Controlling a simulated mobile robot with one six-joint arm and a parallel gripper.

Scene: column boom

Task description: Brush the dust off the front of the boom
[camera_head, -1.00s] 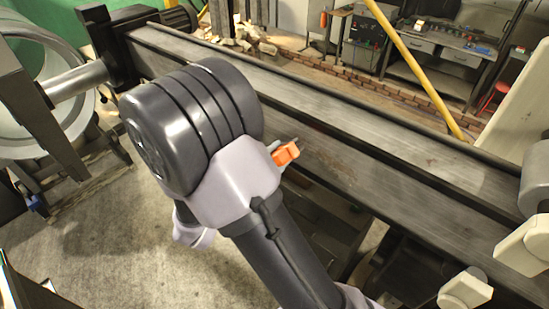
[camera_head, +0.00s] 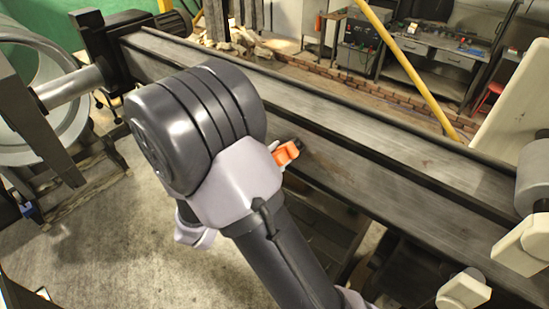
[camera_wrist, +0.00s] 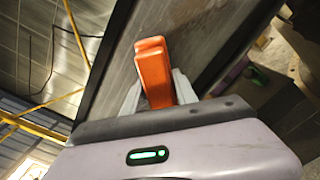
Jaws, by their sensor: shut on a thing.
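The boom (camera_head: 400,200) is a long dark grey metal beam running from upper left to lower right, with a streaked grey front face. Faint pale streaks and brownish patches mark that face; I cannot tell dust from worn metal. My gripper (camera_wrist: 155,92) is shut on an orange-handled tool, the brush (camera_wrist: 152,66), seen in the wrist view against the boom's face. The brush (camera_head: 287,152) also shows in the head view, beside the front face. Its bristles are not clearly visible, so I cannot tell whether they touch. My wrist hides part of the boom.
A yellow pole (camera_head: 410,70) slants down behind the boom. A workbench (camera_head: 440,60) stands at the back right. A large pale cylinder (camera_head: 40,90) is at the left end. Pale blocks (camera_head: 463,290) stick out at the lower right. The floor (camera_head: 110,240) at lower left is clear.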

